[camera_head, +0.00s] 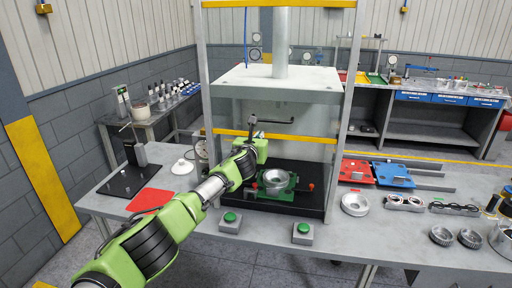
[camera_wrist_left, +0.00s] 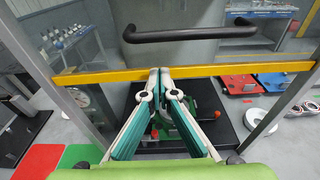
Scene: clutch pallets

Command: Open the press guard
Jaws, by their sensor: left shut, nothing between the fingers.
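The press guard is a clear panel with a yellow bar (camera_head: 305,139) along its lower part and a dark handle (camera_head: 280,121) above the bar. In the left wrist view the handle (camera_wrist_left: 190,34) lies beyond and above my fingertips. My left gripper (camera_head: 253,121) is in front of the guard, near the handle's left end. In the left wrist view my left gripper (camera_wrist_left: 160,72) has its fingers together and empty, overlapping the yellow bar (camera_wrist_left: 220,70). The fingers are not around the handle; contact with the bar cannot be told. My right gripper is not in view.
A green fixture with a metal ring (camera_head: 275,180) sits on a black base (camera_head: 304,203) below the bar. Two green-button boxes (camera_head: 303,235) stand at the bench front. Metal posts (camera_head: 345,100) flank the guard. Metal parts (camera_head: 355,205) lie to the right.

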